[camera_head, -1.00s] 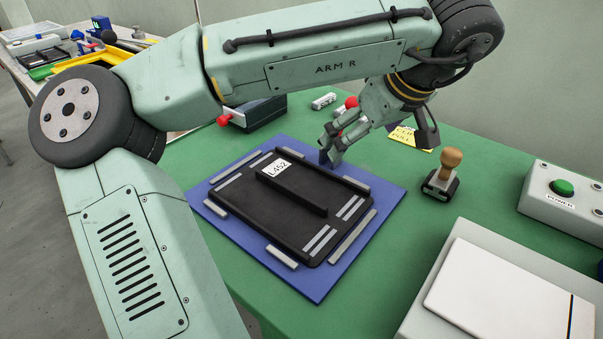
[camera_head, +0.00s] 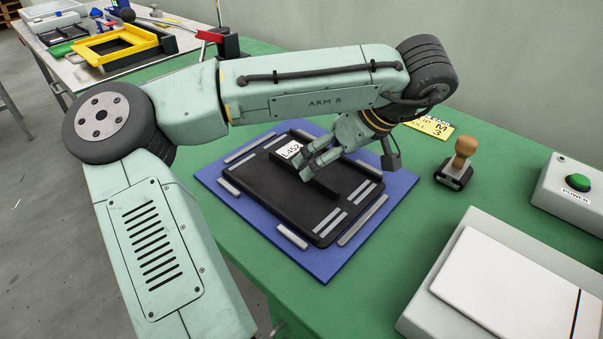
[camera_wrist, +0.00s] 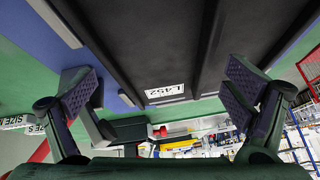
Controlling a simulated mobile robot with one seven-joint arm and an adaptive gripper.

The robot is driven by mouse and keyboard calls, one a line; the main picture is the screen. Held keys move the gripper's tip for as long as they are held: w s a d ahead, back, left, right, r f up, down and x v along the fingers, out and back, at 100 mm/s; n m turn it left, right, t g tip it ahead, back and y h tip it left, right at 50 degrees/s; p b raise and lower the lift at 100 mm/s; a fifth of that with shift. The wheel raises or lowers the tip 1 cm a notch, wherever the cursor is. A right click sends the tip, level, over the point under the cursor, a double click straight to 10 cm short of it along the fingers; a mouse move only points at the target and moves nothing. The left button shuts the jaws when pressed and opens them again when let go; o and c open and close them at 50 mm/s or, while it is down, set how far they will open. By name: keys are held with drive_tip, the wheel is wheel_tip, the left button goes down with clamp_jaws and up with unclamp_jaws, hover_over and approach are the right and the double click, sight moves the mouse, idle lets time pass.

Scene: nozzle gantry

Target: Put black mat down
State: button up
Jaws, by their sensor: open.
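The black mat (camera_head: 278,200) is a dark rectangular plate with a raised bar and a white L452 label. It lies flat on the blue board (camera_head: 320,266), inside grey strips along its edges. My gripper (camera_head: 308,168) is over the label end of the bar in the head view and covers part of it. In the wrist view my gripper (camera_wrist: 165,88) has its two fingers wide apart, with nothing between the pads. The black mat (camera_wrist: 150,40) and its label fill the upper middle there. I cannot tell the exact gap between fingers and bar.
A wooden-handled stamp (camera_head: 460,160) stands right of the board. A green-button power box (camera_head: 578,190) and a white panel (camera_head: 505,285) are at the right. A yellow sign (camera_head: 430,126) lies behind my gripper. A yellow frame (camera_head: 120,45) is on the back-left table. Green tabletop is clear around the stamp.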

drive_tip(key=shift+w+a+f, duration=0.15)
drive_tip(key=shift+a+f, duration=0.05)
drive_tip(key=shift+f, duration=0.3)
drive_tip(key=shift+c, duration=0.6)
drive_tip(key=c, duration=1.6)
